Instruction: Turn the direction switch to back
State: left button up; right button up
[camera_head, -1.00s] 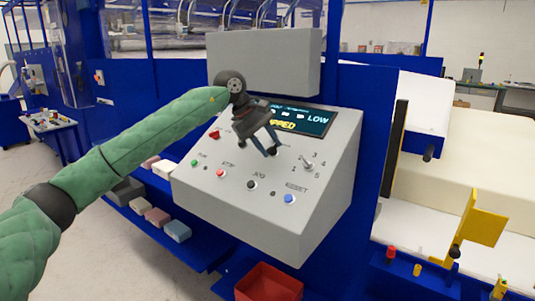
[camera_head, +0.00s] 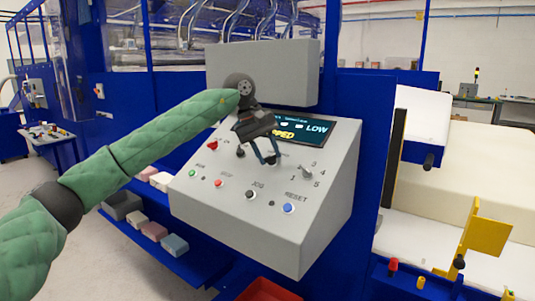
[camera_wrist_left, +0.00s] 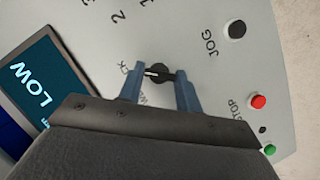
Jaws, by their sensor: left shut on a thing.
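The direction switch (camera_wrist_left: 158,73) is a small black knob with a white mark on the sloped grey control panel (camera_head: 225,218). In the left wrist view it sits between the blue fingers of my left gripper (camera_wrist_left: 158,88), which is shut on it. The white mark lies on the knob's left side in that view. Part of a label, ending in "CK", shows left of the knob. In the head view my left gripper (camera_head: 256,156) is at the panel below the display; the switch is mostly hidden there. My right gripper is not in view.
The display (camera_head: 300,128) reads LOW and part of a STOPPED message. A numbered selector (camera_head: 307,172), a black JOG button (camera_head: 250,194), a blue RESET button (camera_head: 288,208) and a red button (camera_head: 218,183) surround the gripper. A red bin (camera_head: 265,290) stands below.

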pick_arm(q)
jog(key=o, duration=1)
jog(key=shift+b+v, duration=0.55)
jog(key=shift+v, duration=3.35)
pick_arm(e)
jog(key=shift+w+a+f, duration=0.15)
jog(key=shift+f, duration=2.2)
